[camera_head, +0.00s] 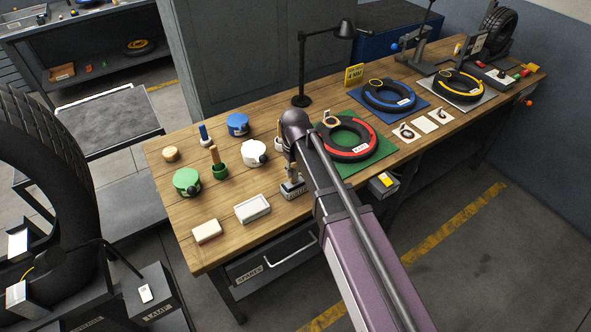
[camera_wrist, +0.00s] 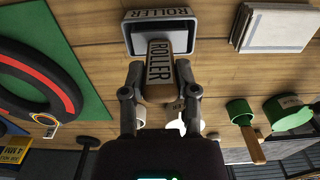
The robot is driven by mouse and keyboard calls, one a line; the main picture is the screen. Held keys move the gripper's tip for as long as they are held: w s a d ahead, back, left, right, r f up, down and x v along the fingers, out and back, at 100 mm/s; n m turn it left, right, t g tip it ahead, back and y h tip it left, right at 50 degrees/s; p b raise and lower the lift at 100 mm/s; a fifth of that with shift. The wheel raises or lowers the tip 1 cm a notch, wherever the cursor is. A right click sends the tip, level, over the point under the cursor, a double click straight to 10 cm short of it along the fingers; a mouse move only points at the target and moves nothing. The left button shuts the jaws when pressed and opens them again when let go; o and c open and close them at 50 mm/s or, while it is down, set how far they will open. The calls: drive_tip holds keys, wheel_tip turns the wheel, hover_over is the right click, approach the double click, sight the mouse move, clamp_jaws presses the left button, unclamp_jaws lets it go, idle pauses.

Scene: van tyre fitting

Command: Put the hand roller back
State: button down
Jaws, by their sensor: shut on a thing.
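The hand roller (camera_wrist: 158,68), with a handle lettered ROLLER, is between the fingers of my gripper (camera_wrist: 160,92). My gripper is shut on it. The roller's far end lies over or in a small grey-rimmed holder (camera_wrist: 131,40), which also carries a ROLLER label. I cannot tell whether the roller touches the holder's floor. In the head view my gripper (camera_head: 291,172) is just above the holder (camera_head: 293,191) near the bench's front edge, and my arm hides part of it. The roller is hard to make out there.
A green mat (camera_head: 378,158) with a red-ringed tyre is to the right. A lamp (camera_head: 303,98) stands behind.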

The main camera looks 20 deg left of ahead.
drive_tip(key=shift+c, duration=1.8)
unclamp_jaws()
drive_tip(key=shift+f, duration=0.1)
wheel_tip(320, 180, up, 3)
drive_tip(key=p, duration=0.3)
drive_tip(key=r+p, duration=0.1)
drive_tip(key=w+r+p, duration=0.1)
drive_tip(key=shift+a+r+p, duration=0.1)
drive_tip(key=shift+r+p, duration=0.3)
wheel_tip(320, 180, up, 8)
drive_tip(key=p, duration=0.8)
